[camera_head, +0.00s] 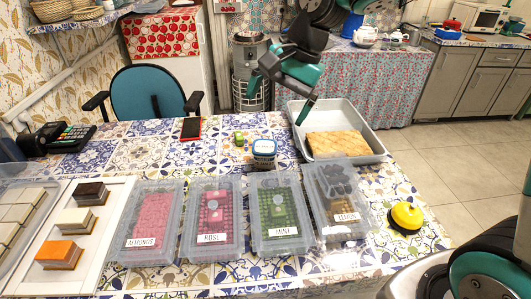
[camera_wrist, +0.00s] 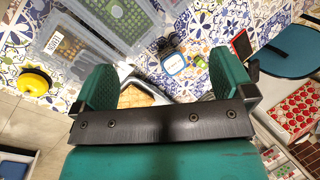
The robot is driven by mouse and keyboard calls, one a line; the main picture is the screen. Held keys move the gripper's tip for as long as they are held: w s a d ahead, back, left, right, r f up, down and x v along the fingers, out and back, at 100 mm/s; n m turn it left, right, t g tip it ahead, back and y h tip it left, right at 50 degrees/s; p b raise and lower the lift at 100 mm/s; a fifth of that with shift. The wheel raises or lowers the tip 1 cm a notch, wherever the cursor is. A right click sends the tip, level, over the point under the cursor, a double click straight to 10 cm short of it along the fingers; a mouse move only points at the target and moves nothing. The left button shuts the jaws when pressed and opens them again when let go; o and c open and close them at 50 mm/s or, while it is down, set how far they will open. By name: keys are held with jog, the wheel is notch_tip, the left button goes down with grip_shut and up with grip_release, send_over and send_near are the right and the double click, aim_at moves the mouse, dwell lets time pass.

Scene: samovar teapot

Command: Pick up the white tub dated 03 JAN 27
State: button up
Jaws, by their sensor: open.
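A small white tub with a blue-edged top (camera_head: 264,148) stands on the patterned table, behind the box labelled MINT. It also shows in the wrist view (camera_wrist: 174,64), between and beyond my fingers. Its date is too small to read. My gripper (camera_head: 281,98) is open and empty, raised above the table near the tray's back left corner. It is above and to the right of the tub in the head view, apart from it. In the wrist view my gripper (camera_wrist: 165,82) shows both teal fingers spread wide.
A pale tray (camera_head: 374,155) with a tan block (camera_head: 337,144) stands right of the tub. Small green pieces (camera_head: 239,138) lie left of it. Lidded boxes, including MINT (camera_head: 281,216), line the front. A yellow bell-like object (camera_head: 406,217) is at right.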

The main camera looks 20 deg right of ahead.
jog(key=w+d+f+m, duration=0.4)
jog(key=w+m, duration=0.3)
jog(key=w, duration=0.3)
jog(key=m, duration=0.7)
send_near(265, 146)
jog(key=f, duration=0.1)
jog(key=a+f, duration=0.1)
jog(key=f+p, duration=0.1)
jog(key=shift+w+a+f+t, duration=0.2)
jog(key=shift+w+a+t, duration=0.15)
jog(key=shift+a+t, duration=0.05)
jog(key=shift+s+p+x, duration=0.15)
jog(key=shift+p+x, duration=0.25)
jog(key=shift+x, duration=1.2)
jog(key=shift+s+p+x, duration=0.2)
jog(key=shift+p+x, duration=0.2)
jog(key=shift+x, duration=1.15)
jog(key=shift+d+f, duration=0.15)
jog(key=shift+c, duration=0.5)
jog(key=c, duration=0.8)
jog(key=shift+o, duration=0.2)
